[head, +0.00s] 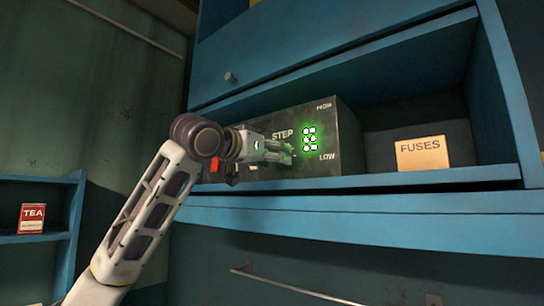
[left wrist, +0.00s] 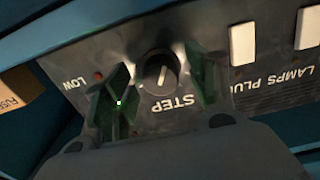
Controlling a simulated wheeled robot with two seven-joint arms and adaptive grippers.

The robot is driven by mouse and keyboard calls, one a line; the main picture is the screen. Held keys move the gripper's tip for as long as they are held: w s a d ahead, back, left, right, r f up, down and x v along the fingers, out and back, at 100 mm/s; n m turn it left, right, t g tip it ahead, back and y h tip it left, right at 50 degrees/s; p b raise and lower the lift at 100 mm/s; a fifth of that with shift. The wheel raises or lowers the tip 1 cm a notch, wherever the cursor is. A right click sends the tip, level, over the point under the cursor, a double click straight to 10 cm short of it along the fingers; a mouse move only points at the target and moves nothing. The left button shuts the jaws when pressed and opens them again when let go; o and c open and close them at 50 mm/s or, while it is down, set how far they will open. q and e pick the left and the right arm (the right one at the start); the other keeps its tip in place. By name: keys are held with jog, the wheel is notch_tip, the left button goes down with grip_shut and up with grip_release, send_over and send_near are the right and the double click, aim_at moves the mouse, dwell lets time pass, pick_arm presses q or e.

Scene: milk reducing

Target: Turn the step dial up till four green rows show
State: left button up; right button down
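The black step dial (left wrist: 158,72) with a pale pointer line sits above the upside-down STEP label in the left wrist view. My left gripper (left wrist: 160,60) is open, one green finger on each side of the dial, with visible gaps. In the head view my left gripper (head: 285,152) is at the front of the dark control box (head: 348,135) and hides the dial. The box's green display (head: 309,139) glows between HIGH and LOW and appears to show three rows. My right gripper is not in view.
The box stands in an open blue cabinet shelf (head: 460,203) beside a FUSES card (head: 421,153). Two white switches (left wrist: 242,43) (left wrist: 307,28) sit right of the dial in the left wrist view. A red TEA box (head: 32,218) stands far left.

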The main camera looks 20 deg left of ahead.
pick_arm(q)
jog(key=c, duration=1)
jog(key=shift+m, duration=2.9)
jog(key=o, duration=1)
jog(key=shift+a, duration=0.1)
jog(key=shift+o, duration=0.2)
jog(key=shift+s, duration=0.1)
